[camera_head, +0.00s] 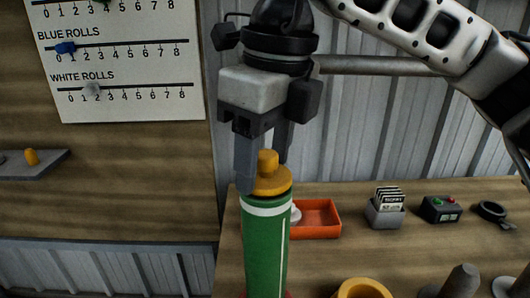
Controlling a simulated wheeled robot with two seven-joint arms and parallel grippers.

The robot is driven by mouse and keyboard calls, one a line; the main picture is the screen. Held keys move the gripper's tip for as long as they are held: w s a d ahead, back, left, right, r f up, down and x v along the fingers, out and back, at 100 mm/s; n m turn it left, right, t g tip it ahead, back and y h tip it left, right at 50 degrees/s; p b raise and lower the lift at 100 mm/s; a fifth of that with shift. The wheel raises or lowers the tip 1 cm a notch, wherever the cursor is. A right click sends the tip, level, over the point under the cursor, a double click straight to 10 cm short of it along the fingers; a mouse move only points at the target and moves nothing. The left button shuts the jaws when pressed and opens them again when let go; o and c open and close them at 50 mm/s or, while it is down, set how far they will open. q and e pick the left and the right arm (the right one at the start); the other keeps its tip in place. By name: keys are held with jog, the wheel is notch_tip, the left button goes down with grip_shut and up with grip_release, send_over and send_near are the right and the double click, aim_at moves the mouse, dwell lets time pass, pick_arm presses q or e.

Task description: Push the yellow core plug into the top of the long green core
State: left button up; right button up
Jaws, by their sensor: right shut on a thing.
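The long green core (265,250) stands upright at the lower centre, with a white band near its top. The yellow core plug (269,184) is upright at the core's top, its wide flange and narrow knob showing above the rim. I cannot tell how deep its lower part sits. My right gripper (263,165) comes down from above, its fingers shut on the yellow plug. The near finger hides part of the plug's left side. My left gripper is not in view.
Behind the core, a table holds an orange tray (328,231), a grey card holder (386,216), a button box (440,209) and a dark ring (492,211). A yellow ring (363,289) is at the front. A shelf (40,166) bears a small yellow piece at left.

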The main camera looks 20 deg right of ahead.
jog(key=o, duration=1.1)
jog(key=shift+c, duration=0.2)
notch_tip(320, 180, up, 16)
jog(key=s+d+p, duration=0.1)
jog(key=p, duration=0.1)
jog(key=shift+s, duration=0.3)
jog(key=shift+d+f, duration=0.1)
jog(key=shift+f, duration=0.05)
